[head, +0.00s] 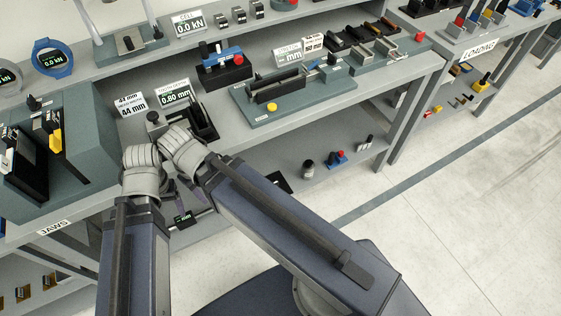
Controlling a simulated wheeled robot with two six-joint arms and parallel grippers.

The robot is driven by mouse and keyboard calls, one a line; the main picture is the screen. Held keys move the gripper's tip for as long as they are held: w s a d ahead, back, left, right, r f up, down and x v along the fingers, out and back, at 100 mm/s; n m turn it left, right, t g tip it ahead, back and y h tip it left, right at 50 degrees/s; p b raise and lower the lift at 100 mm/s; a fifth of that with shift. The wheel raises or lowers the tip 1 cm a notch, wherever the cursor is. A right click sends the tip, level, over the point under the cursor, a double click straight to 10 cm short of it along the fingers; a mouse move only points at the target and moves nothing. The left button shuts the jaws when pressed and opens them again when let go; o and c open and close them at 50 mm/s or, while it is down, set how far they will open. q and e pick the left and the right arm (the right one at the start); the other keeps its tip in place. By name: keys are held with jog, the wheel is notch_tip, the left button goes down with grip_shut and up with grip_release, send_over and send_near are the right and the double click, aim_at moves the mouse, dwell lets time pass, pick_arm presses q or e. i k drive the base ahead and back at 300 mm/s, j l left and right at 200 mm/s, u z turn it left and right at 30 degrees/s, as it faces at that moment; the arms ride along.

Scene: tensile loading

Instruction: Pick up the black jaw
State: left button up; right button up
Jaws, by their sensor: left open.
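A small black piece (36,103) stands on the teal block at the left, behind the JAWS label. It looks like the black jaw, but it is too small to be sure. A yellow and black piece (56,138) stands just in front of it. My left gripper (187,190) shows only in part beneath my grey arm joints, to the right of the teal block. It is open and apart from the black piece. Its fingertips are mostly hidden. My right gripper is not in view.
The teal block (88,150) also carries a dark slanted panel (24,172). A black holder (203,122) and number signs (131,103) stand behind my arm joints. A long teal fixture (262,118) lies right of them. The floor (440,220) at right is clear.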

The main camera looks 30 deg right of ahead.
aim_at(194, 103)
jog(key=l+u, duration=0.15)
jog(key=l, duration=0.3)
jog(key=k+l+u, duration=0.1)
jog(key=l, duration=0.35)
jog(key=k+l+u, duration=0.15)
jog(key=l, duration=0.3)
